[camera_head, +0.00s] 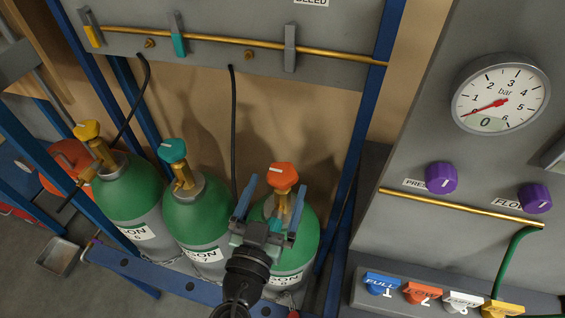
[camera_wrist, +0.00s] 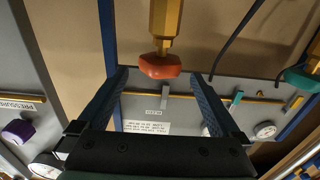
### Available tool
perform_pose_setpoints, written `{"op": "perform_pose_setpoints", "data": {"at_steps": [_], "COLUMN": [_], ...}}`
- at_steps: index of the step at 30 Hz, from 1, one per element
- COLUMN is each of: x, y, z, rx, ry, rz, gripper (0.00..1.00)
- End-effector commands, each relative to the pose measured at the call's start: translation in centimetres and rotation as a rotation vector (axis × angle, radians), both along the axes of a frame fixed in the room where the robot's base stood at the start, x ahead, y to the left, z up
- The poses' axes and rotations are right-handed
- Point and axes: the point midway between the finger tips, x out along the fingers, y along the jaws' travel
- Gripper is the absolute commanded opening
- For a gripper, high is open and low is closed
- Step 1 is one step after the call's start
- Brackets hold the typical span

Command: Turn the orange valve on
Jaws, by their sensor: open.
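The orange valve (camera_head: 283,176) is a faceted knob on a brass stem atop the rightmost green cylinder (camera_head: 307,236). My gripper (camera_head: 275,190) is open in front of this cylinder, its two blue fingers spread to either side of the stem and knob as seen from the head. In the wrist view the orange valve (camera_wrist: 160,66) lies between the two fingertips (camera_wrist: 159,75), with a gap on each side. No finger appears to touch it. My gripper hides part of the cylinder's neck and label.
Teal (camera_head: 172,150) and yellow (camera_head: 87,130) valves top the other green cylinders to the left. A brass pipe (camera_head: 220,40) with levers runs along the panel behind. At right are a gauge (camera_head: 500,98), purple knobs (camera_head: 441,178) and several coloured buttons (camera_head: 422,293).

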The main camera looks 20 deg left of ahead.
Motion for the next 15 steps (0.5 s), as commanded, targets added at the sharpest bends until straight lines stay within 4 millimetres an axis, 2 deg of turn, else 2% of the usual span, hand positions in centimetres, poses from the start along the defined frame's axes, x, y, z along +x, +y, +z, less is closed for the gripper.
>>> {"op": "perform_pose_setpoints", "data": {"at_steps": [1, 6, 15], "x": [1.0, 3.4, 4.9], "y": [0.1, 0.0, 0.0], "z": [0.4, 0.2, 0.0], "rx": [0.001, 0.001, 0.000], "ry": [-0.002, -0.001, 0.000], "rz": [0.000, 0.000, 0.001], "gripper": [1.00, 1.00, 1.00]}}
